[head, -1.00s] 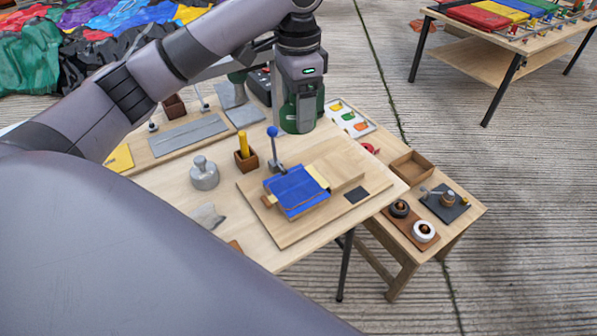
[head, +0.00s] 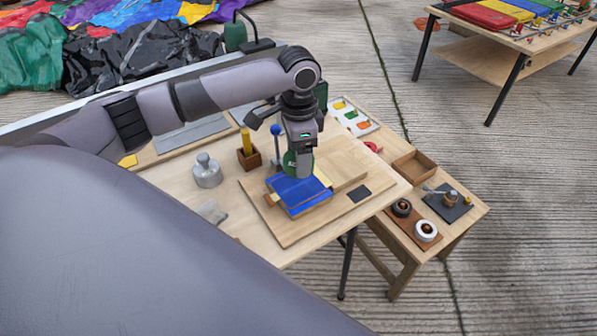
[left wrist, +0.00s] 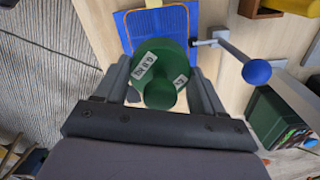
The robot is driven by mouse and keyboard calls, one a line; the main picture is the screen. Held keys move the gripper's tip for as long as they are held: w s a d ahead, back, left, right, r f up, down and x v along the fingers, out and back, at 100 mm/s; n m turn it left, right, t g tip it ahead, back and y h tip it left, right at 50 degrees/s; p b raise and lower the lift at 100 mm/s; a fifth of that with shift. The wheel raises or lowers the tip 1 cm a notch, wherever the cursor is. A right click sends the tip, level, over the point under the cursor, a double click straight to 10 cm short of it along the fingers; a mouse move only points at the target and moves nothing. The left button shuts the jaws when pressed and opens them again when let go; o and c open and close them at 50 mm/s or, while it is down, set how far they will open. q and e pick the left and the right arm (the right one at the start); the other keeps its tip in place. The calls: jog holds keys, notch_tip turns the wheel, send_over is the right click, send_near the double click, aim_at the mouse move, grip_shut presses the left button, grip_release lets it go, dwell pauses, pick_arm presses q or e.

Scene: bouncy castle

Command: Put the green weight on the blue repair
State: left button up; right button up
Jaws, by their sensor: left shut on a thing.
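The green weight (head: 292,164) is a green knobbed body with white lettered labels in the left wrist view (left wrist: 160,75). My left gripper (head: 300,150) is shut on it, with a finger on each side of its knob in the wrist view (left wrist: 160,97). The blue repair (head: 302,198) is a flat blue patch on a wooden board, and it also shows beyond the weight in the wrist view (left wrist: 208,14). The weight is over the far edge of the blue patch. I cannot tell whether it touches it. My right gripper is not in view.
A lever with a blue ball (head: 275,129) stands close beside the weight, also in the wrist view (left wrist: 257,71). A grey weight (head: 207,172) and a wooden cup with a yellow stick (head: 248,153) stand to the left. A lower side table (head: 440,245) holds small items.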

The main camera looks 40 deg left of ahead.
pick_arm(q)
jog(key=shift+f, duration=2.8)
jog(key=o, duration=1.8)
jog(key=shift+f, duration=0.15)
jog(key=shift+c, duration=0.2)
notch_tip(320, 180, up, 12)
jog(key=shift+r, duration=0.15)
